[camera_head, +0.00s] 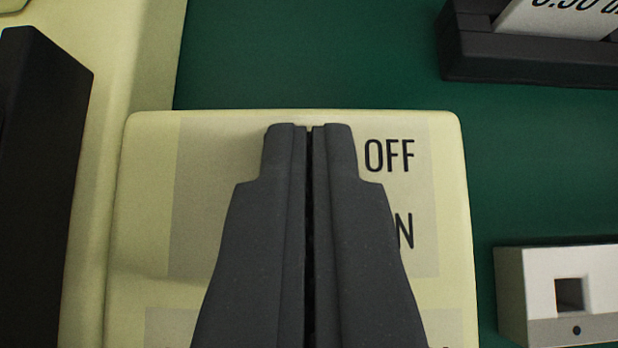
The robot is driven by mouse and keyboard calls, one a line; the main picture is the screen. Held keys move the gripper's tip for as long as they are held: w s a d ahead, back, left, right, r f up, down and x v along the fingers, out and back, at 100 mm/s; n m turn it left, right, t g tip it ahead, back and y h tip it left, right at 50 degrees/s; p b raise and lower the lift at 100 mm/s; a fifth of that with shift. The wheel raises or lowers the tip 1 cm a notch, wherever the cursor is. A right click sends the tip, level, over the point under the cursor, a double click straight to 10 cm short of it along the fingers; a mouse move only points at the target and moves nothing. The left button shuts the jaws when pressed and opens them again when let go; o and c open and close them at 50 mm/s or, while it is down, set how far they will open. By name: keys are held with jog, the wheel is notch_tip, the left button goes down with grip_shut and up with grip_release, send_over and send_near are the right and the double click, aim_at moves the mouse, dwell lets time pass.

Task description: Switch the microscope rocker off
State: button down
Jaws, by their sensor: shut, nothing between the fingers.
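My gripper (309,128) is shut and empty, its two dark grey fingers side by side with a thin dark gap between them. It covers the middle of a cream switch box (145,200). On a greyish label panel (215,160) of the box, the word OFF (389,156) shows to the right of the fingertips, with the end of a lower word, N (405,232), below it. The microscope rocker itself is hidden behind my fingers, so its position cannot be seen. Whether the fingertips touch the box cannot be told.
A dark block (40,160) stands at the left on a cream surface (130,60). A dark holder (530,58) with a white card (560,14) is at the top right. A white block with a square opening (545,290) sits at the lower right. Green surface (300,55) between them is clear.

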jog(key=shift+w, duration=0.1)
jog(key=shift+w+r+p, duration=0.3)
jog(key=shift+w+p, duration=0.2)
jog(key=shift+w, duration=0.15)
jog(key=shift+r, duration=0.1)
jog(key=shift+r, duration=0.3)
jog(key=r+p, duration=0.2)
jog(key=r, duration=0.1)
jog(key=shift+w+r, duration=0.3)
jog(key=shift+w, duration=0.05)
jog(key=w+r+p+v, duration=0.1)
jog(key=p+v, duration=0.1)
jog(key=v, duration=0.7)
jog(key=shift+s+r, duration=0.15)
jog(key=shift+r, duration=0.1)
